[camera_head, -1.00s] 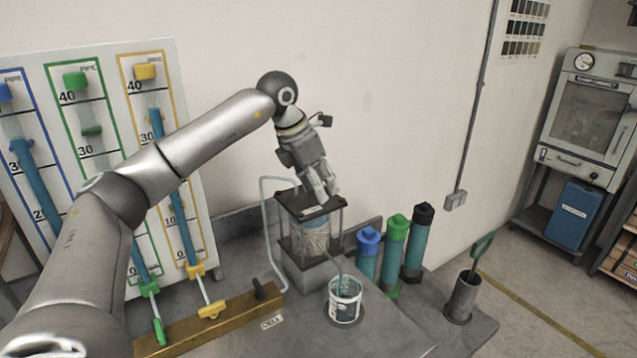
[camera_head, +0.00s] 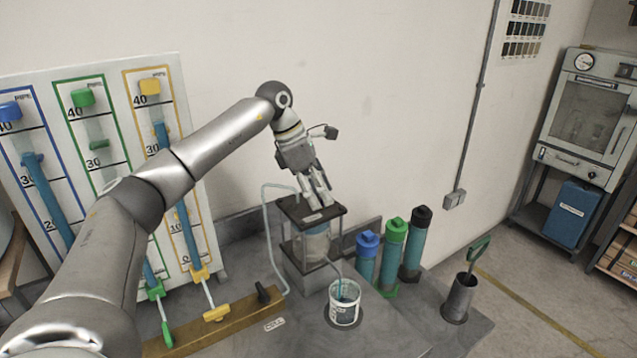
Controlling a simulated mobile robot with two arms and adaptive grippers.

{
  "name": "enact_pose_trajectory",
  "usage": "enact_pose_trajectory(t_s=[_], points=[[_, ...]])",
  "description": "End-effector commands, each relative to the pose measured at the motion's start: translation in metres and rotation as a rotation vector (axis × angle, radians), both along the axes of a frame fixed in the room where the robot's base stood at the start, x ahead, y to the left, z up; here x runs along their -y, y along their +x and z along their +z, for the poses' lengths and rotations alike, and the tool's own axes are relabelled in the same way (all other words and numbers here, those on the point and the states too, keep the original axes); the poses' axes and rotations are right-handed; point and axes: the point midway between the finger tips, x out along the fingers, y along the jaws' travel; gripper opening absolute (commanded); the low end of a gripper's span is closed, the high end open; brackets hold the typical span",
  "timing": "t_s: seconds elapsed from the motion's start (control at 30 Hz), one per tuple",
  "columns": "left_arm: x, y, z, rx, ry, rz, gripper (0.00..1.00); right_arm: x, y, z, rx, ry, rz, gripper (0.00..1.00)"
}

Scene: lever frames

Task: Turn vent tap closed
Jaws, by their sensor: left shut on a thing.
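The clear cell (camera_head: 315,243) stands in a dark frame on a grey block on the bench. Its dark top plate (camera_head: 298,210) carries a small white label. My left gripper (camera_head: 320,198) points down at the top plate, its fingers closed on a small part there. That part is where a vent tap could sit, but the fingers hide it, so I cannot make out its handle or its angle. My right gripper is not in view.
A brass manifold (camera_head: 232,318) with green, yellow and black levers lies at the front left, below the gauge board (camera_head: 110,75).

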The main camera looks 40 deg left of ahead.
Motion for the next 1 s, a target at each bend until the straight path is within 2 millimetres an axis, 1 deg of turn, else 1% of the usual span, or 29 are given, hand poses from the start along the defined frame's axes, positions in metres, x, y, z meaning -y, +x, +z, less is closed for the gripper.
enact_pose_trajectory(t_s=[0.03, 0.4, 0.7, 1.0], points=[[0.0, 0.001, 0.006, 0.002, -0.004, -0.042, 0.15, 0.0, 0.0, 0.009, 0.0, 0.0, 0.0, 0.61], [-0.001, 0.004, 0.005, 0.002, -0.003, -0.394, 0.15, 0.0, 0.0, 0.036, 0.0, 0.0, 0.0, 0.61], [-0.001, 0.007, 0.004, 0.003, -0.003, -0.675, 0.15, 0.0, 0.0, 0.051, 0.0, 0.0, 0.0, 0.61], [-0.001, 0.009, 0.003, 0.004, -0.001, -0.901, 0.15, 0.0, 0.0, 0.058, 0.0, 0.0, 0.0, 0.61]])
